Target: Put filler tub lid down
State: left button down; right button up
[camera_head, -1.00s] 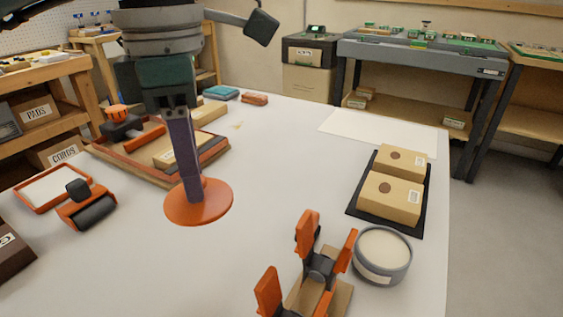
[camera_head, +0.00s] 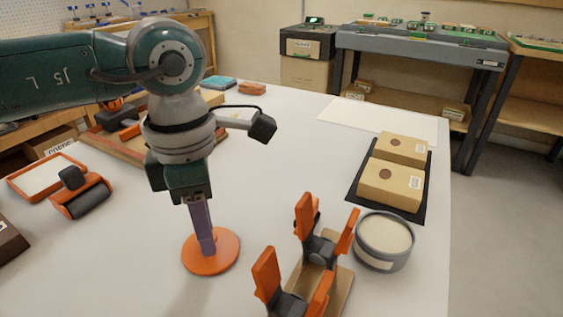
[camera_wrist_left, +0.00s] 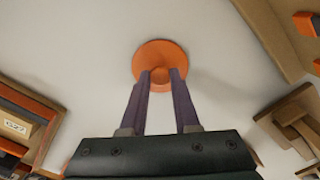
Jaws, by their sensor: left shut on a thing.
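The filler tub lid (camera_head: 224,257) is a flat orange disc with a small knob. My left gripper (camera_head: 208,246) comes down on it from above, its purple fingers shut on the knob. In the left wrist view the lid (camera_wrist_left: 172,53) lies at the fingertips (camera_wrist_left: 160,82), with the knob between them. The lid is level and at or just above the white table; I cannot tell if it touches. The filler tub (camera_head: 383,240), grey with pale filler, stands open to the right. My right gripper is not in view.
An orange clamp stand (camera_head: 318,248) stands between lid and tub. Two boxes (camera_head: 391,186) lie on a black mat behind the tub. A roller (camera_head: 82,196) and a wooden tray (camera_head: 152,178) are at the left. The table's middle (camera_head: 290,165) is clear.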

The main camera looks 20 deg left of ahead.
pick_arm(q)
jog(key=shift+f, duration=0.2)
jog(key=c, duration=0.6)
grip_release()
jog(key=shift+c, duration=0.2)
jog(key=shift+r, duration=0.25)
notch_tip(320, 180, up, 12)
jog(key=p, duration=0.1)
jog(key=shift+p, duration=0.3)
